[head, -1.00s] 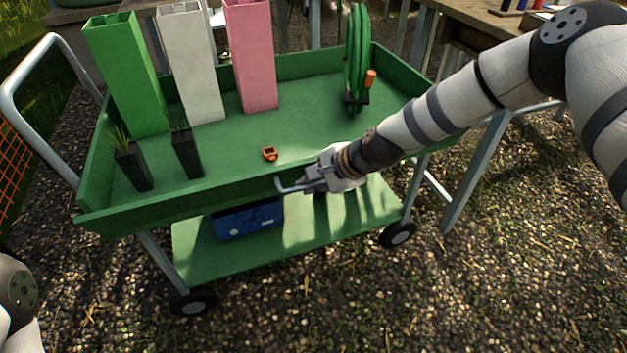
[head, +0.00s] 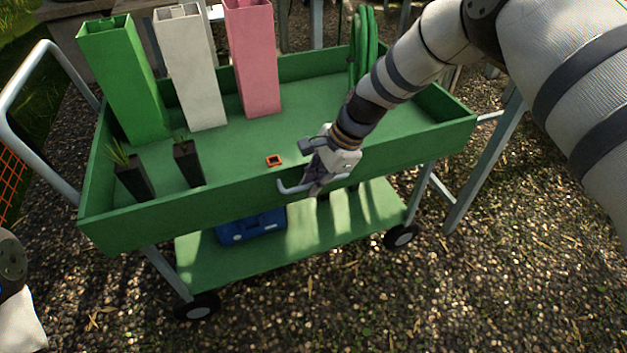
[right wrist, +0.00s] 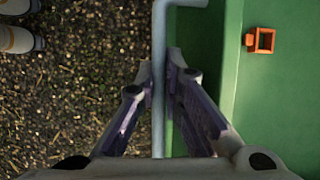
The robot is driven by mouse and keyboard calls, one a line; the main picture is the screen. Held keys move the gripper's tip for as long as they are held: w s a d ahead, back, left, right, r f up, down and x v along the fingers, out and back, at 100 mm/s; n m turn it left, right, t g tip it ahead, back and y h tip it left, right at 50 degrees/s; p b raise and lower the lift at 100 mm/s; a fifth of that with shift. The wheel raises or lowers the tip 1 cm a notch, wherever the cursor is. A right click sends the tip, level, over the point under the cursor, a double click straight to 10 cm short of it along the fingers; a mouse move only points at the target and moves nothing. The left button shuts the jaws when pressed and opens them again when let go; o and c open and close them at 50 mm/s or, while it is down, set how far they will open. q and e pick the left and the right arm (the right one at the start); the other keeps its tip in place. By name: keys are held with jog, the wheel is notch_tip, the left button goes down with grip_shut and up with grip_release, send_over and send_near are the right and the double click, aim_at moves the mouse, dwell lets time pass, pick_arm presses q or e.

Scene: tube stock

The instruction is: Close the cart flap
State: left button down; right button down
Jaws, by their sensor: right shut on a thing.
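The green cart's front flap (head: 200,212) is the long green panel along the tray's near side. It looks upright or nearly so, its ends close to the side walls; whether it is latched I cannot tell. A grey bar handle (head: 290,188) is fixed to its outer face. My right gripper (head: 318,184) reaches over the tray from above and is shut on the handle. In the right wrist view the handle (right wrist: 159,30) runs between the fingers (right wrist: 160,75), beside the green flap (right wrist: 212,50).
On the cart tray (head: 235,150) stand green (head: 125,80), white (head: 190,70) and pink (head: 252,60) tall tubes, two potted plants, a green hose coil (head: 362,45) and a small orange piece (head: 274,160). A blue box (head: 250,226) sits on the lower shelf. Gravel in front is clear.

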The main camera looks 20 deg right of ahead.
jog(key=shift+w, duration=0.1)
jog(key=c, duration=2)
grip_release()
jog(key=shift+o, duration=0.2)
jog(key=v, duration=1.2)
jog(key=shift+f, duration=0.1)
